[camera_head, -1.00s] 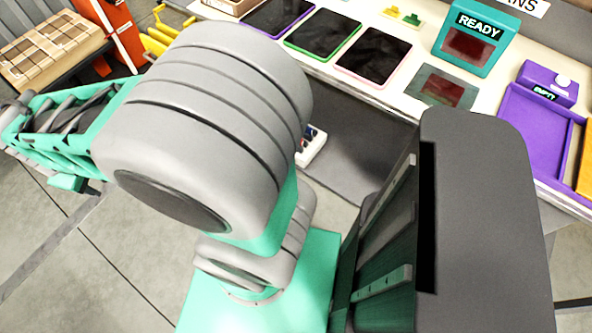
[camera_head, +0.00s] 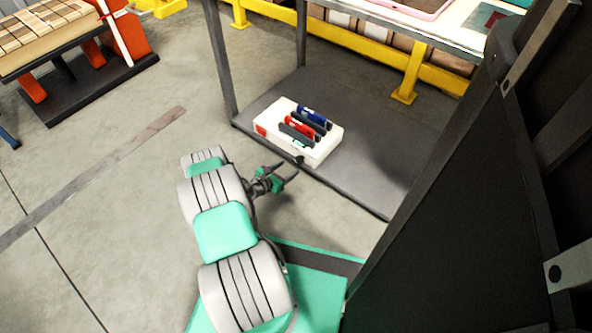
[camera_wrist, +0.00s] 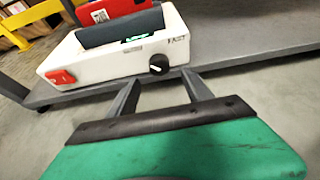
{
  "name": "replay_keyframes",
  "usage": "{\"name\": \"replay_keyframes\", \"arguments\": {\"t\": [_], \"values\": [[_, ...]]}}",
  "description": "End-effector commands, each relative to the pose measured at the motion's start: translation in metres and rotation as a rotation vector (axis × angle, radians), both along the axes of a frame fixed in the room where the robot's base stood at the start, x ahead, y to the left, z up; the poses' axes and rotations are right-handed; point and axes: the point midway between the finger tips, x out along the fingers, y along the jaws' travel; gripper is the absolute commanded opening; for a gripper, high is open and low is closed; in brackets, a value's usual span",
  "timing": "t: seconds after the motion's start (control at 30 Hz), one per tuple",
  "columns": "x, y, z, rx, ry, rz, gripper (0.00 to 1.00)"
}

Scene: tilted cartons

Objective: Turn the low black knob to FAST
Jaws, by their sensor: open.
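The low black knob (camera_wrist: 159,64) is on the front face of a white box (camera_wrist: 95,66), and the word FAST is printed to its upper right. A pale mark on the knob is visible, but I cannot tell exactly which way it points. In the head view the white box (camera_head: 323,146) sits on the low grey shelf, with the knob (camera_head: 299,160) on its near side. My gripper (camera_head: 290,172) is just in front of the box, apart from it. In the wrist view my gripper (camera_wrist: 160,82) is open and empty, its fingertips a little below and either side of the knob.
A red switch (camera_wrist: 61,77) is at the left of the box's front. Dark, red and blue upright items (camera_head: 306,122) stand in its top. The grey shelf (camera_head: 375,165) has bare room right of the box. A dark post (camera_head: 220,60) rises at its left corner.

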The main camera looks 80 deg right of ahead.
Motion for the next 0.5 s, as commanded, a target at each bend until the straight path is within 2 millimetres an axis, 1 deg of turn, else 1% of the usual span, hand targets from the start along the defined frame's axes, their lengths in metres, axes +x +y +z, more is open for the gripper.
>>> {"name": "replay_keyframes", "arguments": {"t": [0.2, 0.3, 0.4, 0.5], "values": [[-0.016, -0.035, -0.019, -0.002, -0.006, -0.006, 0.59], [-0.022, -0.048, -0.025, 0.0, -0.005, -0.005, 0.59], [-0.024, -0.057, -0.026, 0.0, -0.005, -0.004, 0.59], [-0.025, -0.06, -0.025, 0.0, -0.005, -0.002, 0.59]]}}
